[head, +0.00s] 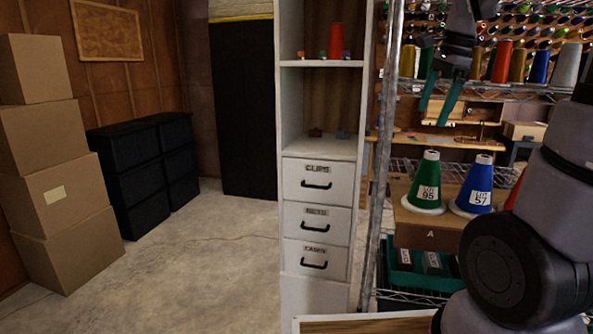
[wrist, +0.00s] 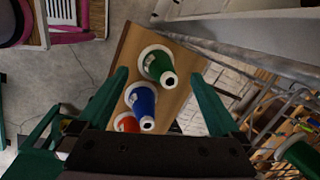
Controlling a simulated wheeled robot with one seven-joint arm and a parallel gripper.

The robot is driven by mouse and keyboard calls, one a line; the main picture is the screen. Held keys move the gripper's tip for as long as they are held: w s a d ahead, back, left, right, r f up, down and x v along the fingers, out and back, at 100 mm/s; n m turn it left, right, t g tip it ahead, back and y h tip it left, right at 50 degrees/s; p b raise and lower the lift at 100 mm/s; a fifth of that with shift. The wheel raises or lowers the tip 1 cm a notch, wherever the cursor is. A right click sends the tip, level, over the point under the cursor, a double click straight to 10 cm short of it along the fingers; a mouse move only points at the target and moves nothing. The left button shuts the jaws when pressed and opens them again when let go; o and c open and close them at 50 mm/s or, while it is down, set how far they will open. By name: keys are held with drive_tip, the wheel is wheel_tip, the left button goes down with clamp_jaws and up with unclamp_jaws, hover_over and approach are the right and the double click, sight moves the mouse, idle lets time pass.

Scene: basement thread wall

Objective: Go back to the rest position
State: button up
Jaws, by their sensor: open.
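My gripper (head: 441,98) has teal fingers and hangs at the right of the head view, in front of the wire shelving. In the wrist view its two fingers (wrist: 163,95) are spread apart with nothing held between them. Below it, a green cone labelled LOT 95 (head: 428,181) stands upright on the board marked A (head: 412,232). The green cone also shows in the wrist view (wrist: 158,65). A blue cone labelled LOT 57 (head: 475,187) stands beside it, also in the wrist view (wrist: 142,104). A red cone (wrist: 126,122) is partly hidden by my gripper.
A white cabinet (head: 318,225) with labelled drawers stands left of the metal shelf post (head: 384,150). Thread spools line the upper shelf. Cardboard boxes (head: 60,190) and black drawers (head: 150,170) stand at the left. The concrete floor (head: 210,250) between is clear.

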drive_tip(key=s+a+n+t, duration=0.2)
drive_tip(key=s+a+n, duration=0.2)
drive_tip(key=s+n, duration=0.2)
drive_tip(key=s+a+r+n+t, duration=0.1)
drive_tip(key=s+a+n+t, duration=0.1)
drive_tip(key=s+a+n, duration=0.2)
drive_tip(key=shift+s+a+n+t+y, duration=0.3)
drive_tip(key=shift+s+n+t, duration=0.1)
drive_tip(key=shift+s+n, duration=1.2)
drive_tip(key=shift+s, duration=0.1)
